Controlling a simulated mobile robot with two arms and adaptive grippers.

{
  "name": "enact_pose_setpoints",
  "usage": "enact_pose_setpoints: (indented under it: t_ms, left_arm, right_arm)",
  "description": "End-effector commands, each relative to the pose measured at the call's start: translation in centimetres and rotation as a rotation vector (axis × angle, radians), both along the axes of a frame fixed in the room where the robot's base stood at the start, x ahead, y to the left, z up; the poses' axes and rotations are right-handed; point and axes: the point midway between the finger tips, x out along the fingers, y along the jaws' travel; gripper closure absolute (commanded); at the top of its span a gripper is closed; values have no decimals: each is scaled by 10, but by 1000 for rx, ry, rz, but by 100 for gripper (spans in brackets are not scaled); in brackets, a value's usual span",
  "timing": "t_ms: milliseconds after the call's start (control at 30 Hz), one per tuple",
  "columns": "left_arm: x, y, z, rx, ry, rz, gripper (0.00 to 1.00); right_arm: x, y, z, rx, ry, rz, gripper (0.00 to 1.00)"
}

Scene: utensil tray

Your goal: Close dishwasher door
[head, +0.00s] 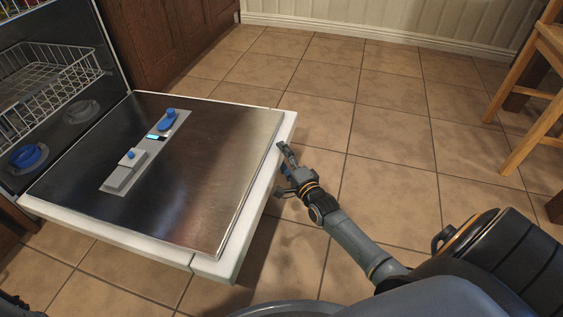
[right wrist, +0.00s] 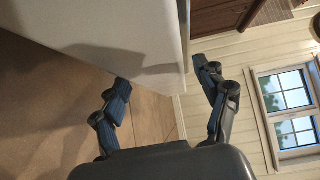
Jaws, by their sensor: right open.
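The dishwasher door (head: 215,200) is folded down and lies about level, its metal inner face up, with a grey detergent dispenser (head: 125,172) on it. My right gripper (head: 283,165) is at the door's outer white edge, toward the far corner. In the right wrist view the gripper (right wrist: 165,82) is open, and the white door panel (right wrist: 120,35) reaches down toward the space between its fingers. I cannot tell whether they touch it. A dark part at the bottom left corner of the head view may be my left gripper; its fingers cannot be made out.
The dishwasher interior, with a wire rack (head: 45,85), is at the left. A wooden cabinet (head: 160,35) stands behind the door. A wooden chair (head: 535,90) is at the far right. The tiled floor (head: 390,120) beyond the door is clear. A window (right wrist: 290,105) shows in the wrist view.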

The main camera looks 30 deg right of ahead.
Motion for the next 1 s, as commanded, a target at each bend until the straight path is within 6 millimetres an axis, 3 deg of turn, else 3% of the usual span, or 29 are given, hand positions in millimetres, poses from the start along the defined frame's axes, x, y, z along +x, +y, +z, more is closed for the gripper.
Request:
enact_pose_setpoints:
  t_ms: [133,433,800,1000]
  left_arm:
    - [0,0,-8,0,-1,0,60]
    - [0,0,-7,1,-1,0,60]
    - [0,0,-7,1,0,0,60]
    - [0,0,-4,0,0,0,60]
  right_arm:
    - [10,-1,-1,1,0,0,26]
    - [12,-1,0,0,1,0,26]
    - [11,-1,0,0,1,0,100]
    - [12,-1,3,-1,3,0,100]
